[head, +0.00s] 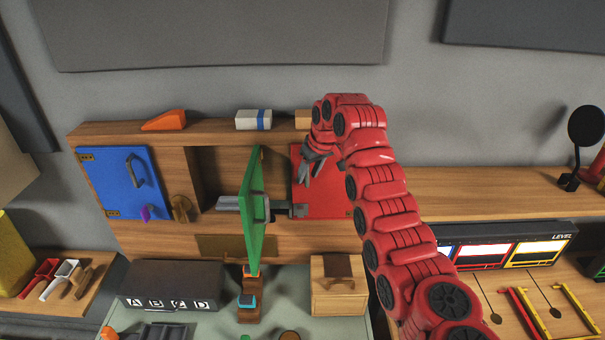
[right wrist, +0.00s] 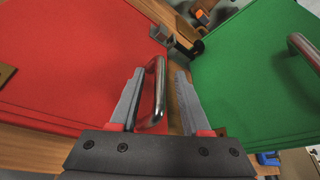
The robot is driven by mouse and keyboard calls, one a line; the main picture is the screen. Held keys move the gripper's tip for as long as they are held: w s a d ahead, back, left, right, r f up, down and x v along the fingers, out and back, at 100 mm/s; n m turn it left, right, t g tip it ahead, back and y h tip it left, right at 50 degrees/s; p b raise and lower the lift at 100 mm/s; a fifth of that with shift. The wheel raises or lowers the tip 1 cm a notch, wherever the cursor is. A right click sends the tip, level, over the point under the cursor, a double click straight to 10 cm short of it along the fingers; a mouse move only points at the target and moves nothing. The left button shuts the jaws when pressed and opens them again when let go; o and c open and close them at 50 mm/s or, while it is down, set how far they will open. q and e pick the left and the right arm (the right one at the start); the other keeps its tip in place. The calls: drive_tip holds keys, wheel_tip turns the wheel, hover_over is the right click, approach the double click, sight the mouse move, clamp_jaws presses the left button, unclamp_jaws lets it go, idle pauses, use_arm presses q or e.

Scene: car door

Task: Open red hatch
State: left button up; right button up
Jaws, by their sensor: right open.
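The red hatch (head: 332,190) is a flat panel on the wooden cabinet, and it looks closed. In the right wrist view the red hatch (right wrist: 75,60) fills the left side, with a metal bar handle (right wrist: 158,92) near its edge. My right gripper (head: 308,172) is in front of the left part of the hatch. In the right wrist view my right gripper (right wrist: 160,90) is open, with the handle between its fingers, nearer the left finger. Whether a finger touches the handle is unclear. My left gripper is not in view.
A green door (head: 255,205) stands swung open just left of the red hatch; it also shows in the right wrist view (right wrist: 255,75). A grey latch (head: 290,210) lies between them. A blue door (head: 120,182) is at the left. A wooden box (head: 340,298) stands below.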

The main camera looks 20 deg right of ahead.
drive_tip(key=shift+w+a+f, duration=0.15)
drive_tip(key=shift+w+f, duration=0.35)
drive_tip(key=shift+f, duration=0.1)
drive_tip(key=shift+s+r, duration=0.15)
drive_tip(key=shift+s, duration=0.1)
drive_tip(key=shift+c, duration=0.8)
clamp_jaws()
